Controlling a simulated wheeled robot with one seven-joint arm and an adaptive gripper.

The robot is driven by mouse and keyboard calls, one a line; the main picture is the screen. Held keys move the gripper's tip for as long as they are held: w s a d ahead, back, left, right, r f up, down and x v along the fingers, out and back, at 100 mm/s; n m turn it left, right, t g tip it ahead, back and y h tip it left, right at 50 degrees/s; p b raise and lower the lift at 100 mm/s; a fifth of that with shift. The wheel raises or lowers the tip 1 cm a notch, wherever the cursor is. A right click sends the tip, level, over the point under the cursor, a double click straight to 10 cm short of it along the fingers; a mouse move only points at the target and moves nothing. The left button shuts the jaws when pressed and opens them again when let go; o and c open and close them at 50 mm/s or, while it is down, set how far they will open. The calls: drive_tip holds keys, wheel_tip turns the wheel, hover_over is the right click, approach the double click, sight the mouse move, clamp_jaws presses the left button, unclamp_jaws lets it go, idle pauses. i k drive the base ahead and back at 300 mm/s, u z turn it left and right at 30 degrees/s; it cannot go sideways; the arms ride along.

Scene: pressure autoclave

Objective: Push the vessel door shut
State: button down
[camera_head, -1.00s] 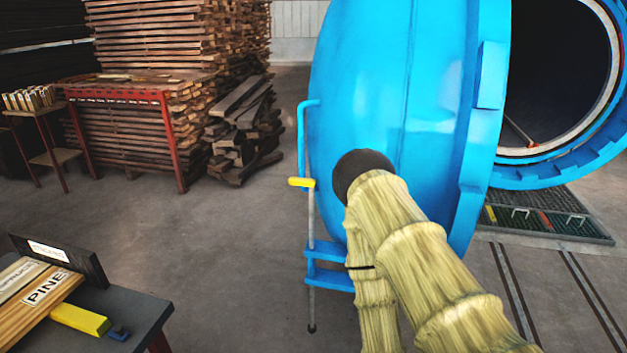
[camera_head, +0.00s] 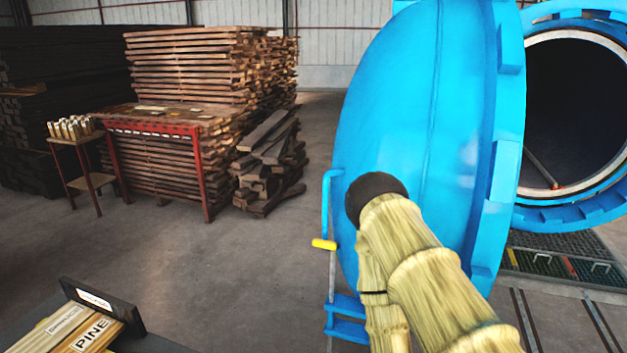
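The blue domed vessel door (camera_head: 415,110) stands open in the middle of the view, swung away from the vessel mouth. A blue handle bar and a yellow-tipped lever (camera_head: 324,244) are at its left edge. The pressure vessel's round opening, with a blue toothed rim (camera_head: 548,217), is at the right, dark inside. My arm, in a pale yellowish cover with a dark rounded joint, reaches up in front of the door. My gripper is not visible. I cannot tell whether the arm touches the door.
A grate (camera_head: 563,262) lies below the vessel mouth, with rails (camera_head: 598,325) on the floor. Stacked timber (camera_head: 205,70) and a red-framed table (camera_head: 150,128) stand at the back left. A bench with boards marked PINE (camera_head: 92,335) is at the lower left. Open floor lies between.

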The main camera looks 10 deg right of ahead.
sight(436, 102)
drive_tip(key=u, duration=2.4)
drive_tip(key=k, duration=1.25)
drive_tip(key=z, duration=1.8)
drive_tip(key=i, duration=0.75)
